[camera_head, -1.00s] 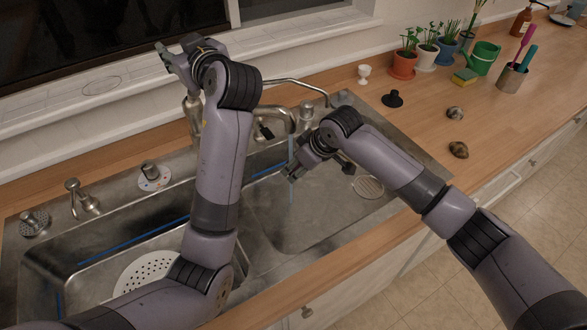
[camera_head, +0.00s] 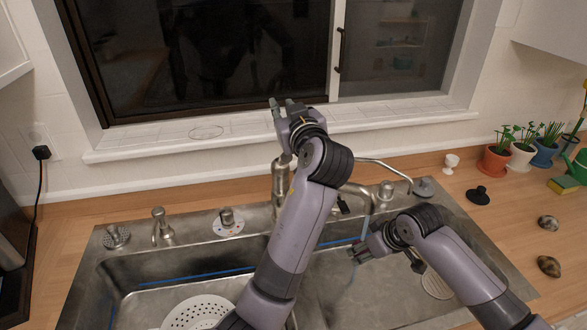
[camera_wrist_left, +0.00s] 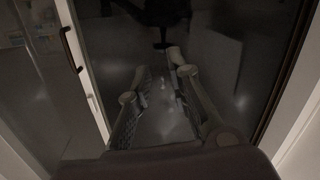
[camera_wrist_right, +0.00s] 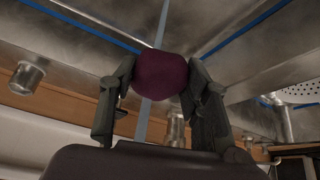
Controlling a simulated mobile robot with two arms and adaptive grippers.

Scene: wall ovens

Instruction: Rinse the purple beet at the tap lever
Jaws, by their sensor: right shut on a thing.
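The purple beet (camera_wrist_right: 162,75) is held between the fingers of my right gripper (camera_wrist_right: 158,82) in the right wrist view. A pale blue vertical stream passes behind it there. In the head view my right gripper (camera_head: 362,252) is over the right basin, close to the stream (camera_head: 366,227) falling from the tap spout (camera_head: 352,191); the beet is hidden there. The tap body (camera_head: 280,185) stands behind my left arm. I cannot clearly make out its lever. My left gripper (camera_head: 282,104) is raised above the tap, before the window, open and empty; its separated fingers (camera_wrist_left: 179,62) show in the left wrist view.
The steel sink has a left basin with a white strainer (camera_head: 198,312) and a right basin with a drain (camera_head: 437,285). A soap pump (camera_head: 160,226) stands behind. Potted plants (camera_head: 494,160), a white cup (camera_head: 451,163) and stones (camera_head: 549,265) are on the right counter.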

